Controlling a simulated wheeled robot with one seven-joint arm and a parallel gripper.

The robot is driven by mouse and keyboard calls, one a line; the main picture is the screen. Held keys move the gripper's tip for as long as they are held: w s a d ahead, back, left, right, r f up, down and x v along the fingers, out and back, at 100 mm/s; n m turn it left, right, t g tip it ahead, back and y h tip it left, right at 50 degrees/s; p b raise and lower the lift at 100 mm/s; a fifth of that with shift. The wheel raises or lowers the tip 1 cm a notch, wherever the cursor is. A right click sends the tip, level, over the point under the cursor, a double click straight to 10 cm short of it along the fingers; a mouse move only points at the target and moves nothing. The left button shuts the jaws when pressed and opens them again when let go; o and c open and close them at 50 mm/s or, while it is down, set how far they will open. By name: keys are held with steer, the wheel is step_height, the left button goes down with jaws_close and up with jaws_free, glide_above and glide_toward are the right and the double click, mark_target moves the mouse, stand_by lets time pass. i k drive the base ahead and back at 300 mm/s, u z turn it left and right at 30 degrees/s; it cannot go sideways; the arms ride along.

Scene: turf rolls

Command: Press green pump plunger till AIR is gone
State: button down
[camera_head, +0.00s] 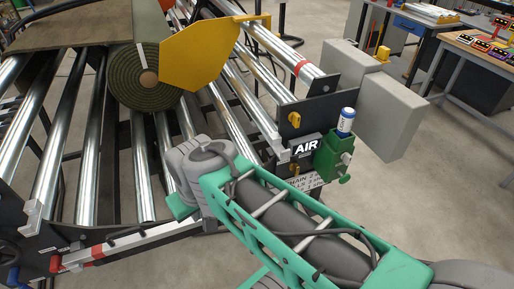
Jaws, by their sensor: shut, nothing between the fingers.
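The green pump (332,156) is fixed at the right end of the roller frame, right of centre in the head view. A white cylinder with a blue top and band (346,121) stands upright on it. I cannot tell which part is the plunger. My arm, with a green cage and grey joints, crosses in front from the lower right, below the pump. My gripper's fingers do not show.
A yellow guard (205,52) and a rolled turf (146,77) sit over the steel rollers (90,140). Grey boxes (390,115) stand right of the pump. A workbench (480,55) is at the upper right. The concrete floor at right is clear.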

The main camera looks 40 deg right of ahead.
mark_target(345, 178)
steer(key=u, duration=0.35)
steer(key=k, duration=0.9)
steer(key=z, duration=1.35)
steer(key=i, duration=0.5)
steer(key=z, duration=0.1)
